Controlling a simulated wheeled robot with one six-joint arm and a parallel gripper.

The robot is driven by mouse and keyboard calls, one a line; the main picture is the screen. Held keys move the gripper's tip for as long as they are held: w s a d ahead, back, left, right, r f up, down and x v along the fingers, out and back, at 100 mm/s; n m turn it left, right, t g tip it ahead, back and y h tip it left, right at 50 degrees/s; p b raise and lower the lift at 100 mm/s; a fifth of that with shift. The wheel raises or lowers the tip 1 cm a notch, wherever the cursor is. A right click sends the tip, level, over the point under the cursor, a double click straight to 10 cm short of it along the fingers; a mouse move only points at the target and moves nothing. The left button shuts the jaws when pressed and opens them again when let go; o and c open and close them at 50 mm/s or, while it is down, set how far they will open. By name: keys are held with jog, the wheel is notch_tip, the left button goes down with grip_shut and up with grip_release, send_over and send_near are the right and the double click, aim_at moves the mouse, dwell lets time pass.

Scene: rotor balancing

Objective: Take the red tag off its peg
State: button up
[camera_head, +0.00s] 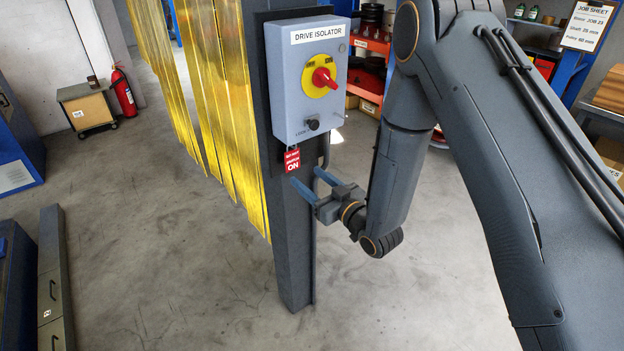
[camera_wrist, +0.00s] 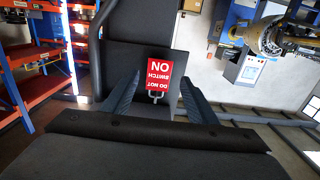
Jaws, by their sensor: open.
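The red tag (camera_head: 292,160) with white lettering hangs just below the grey drive isolator box (camera_head: 308,110) on the dark post (camera_head: 292,240). My gripper (camera_head: 305,175) is open and empty. Its two blue fingers point at the post, at and just below the tag's height. In the wrist view the tag (camera_wrist: 158,76) appears upside down, between the two spread fingers, and neither finger visibly touches it. A small light metal piece (camera_wrist: 156,97), which looks like the peg or hook, shows at the tag's edge. How the tag sits on it is too small to tell.
Yellow strip curtains (camera_head: 235,130) hang left of the post. The floor around the post is clear.

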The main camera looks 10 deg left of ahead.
aim_at(293, 161)
jog(key=shift+b+x, duration=0.9)
jog(key=shift+x, duration=2.3)
jog(key=shift+w, duration=0.1)
jog(key=c, duration=0.7)
jog(key=shift+c, duration=0.2)
jog(key=shift+r, duration=0.35)
jog(key=shift+r+p, duration=0.35)
